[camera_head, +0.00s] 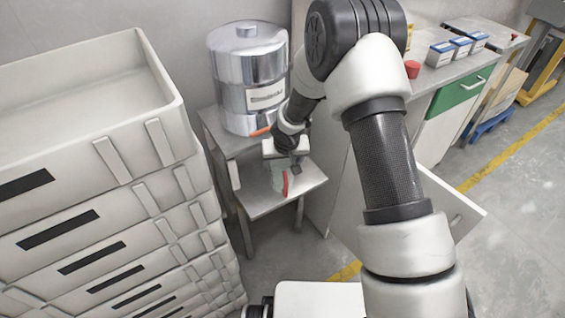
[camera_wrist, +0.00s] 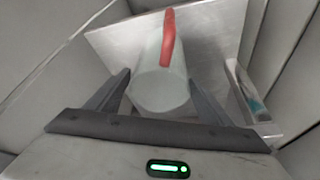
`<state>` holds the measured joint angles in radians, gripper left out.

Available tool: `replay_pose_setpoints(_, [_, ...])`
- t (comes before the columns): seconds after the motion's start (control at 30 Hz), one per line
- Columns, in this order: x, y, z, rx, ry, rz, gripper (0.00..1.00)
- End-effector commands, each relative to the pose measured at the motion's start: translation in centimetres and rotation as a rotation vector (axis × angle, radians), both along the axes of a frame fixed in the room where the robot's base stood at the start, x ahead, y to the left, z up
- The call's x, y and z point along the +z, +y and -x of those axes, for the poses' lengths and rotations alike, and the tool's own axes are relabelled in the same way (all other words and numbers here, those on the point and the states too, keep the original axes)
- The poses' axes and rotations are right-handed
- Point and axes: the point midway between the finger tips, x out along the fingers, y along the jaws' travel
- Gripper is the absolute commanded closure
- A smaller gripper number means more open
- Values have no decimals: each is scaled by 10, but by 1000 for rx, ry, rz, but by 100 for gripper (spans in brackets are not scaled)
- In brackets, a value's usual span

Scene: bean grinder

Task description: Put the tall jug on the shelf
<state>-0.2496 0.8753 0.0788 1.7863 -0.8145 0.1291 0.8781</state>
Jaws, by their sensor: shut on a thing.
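The tall jug (camera_head: 278,179) is pale and translucent with a red handle. My gripper (camera_head: 285,158) is shut on it, reaching down at the metal stand. In the wrist view the jug (camera_wrist: 160,88) sits between my two fingers (camera_wrist: 158,95), with its red handle pointing to the top of the picture. The jug is over the lower metal shelf (camera_head: 312,180) of the stand; I cannot tell whether its base touches the shelf. The shelf's grey plate (camera_wrist: 115,45) shows behind the jug in the wrist view. My gripper partly hides the jug in the head view.
A large steel canister (camera_head: 248,85) stands on the stand's upper level, close to my wrist. Stacked pale crates (camera_head: 100,150) stand to the left. A counter (camera_head: 440,72) with small boxes and a red item is on the right. Grey floor (camera_head: 525,210) is clear at right.

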Motion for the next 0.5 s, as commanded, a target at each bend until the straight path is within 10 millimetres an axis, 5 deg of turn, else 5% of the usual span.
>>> replay_pose_setpoints(0.07, [-4, 0, 0, 0, 0, 0, 62])
replay_pose_setpoints(0.1, [-3, 0, 0, 0, 0, 0, 24])
replay_pose_setpoints(0.2, [-2, 0, 0, 0, 0, 0, 7])
replay_pose_setpoints(0.5, [-1, 0, 0, 0, 0, 0, 7])
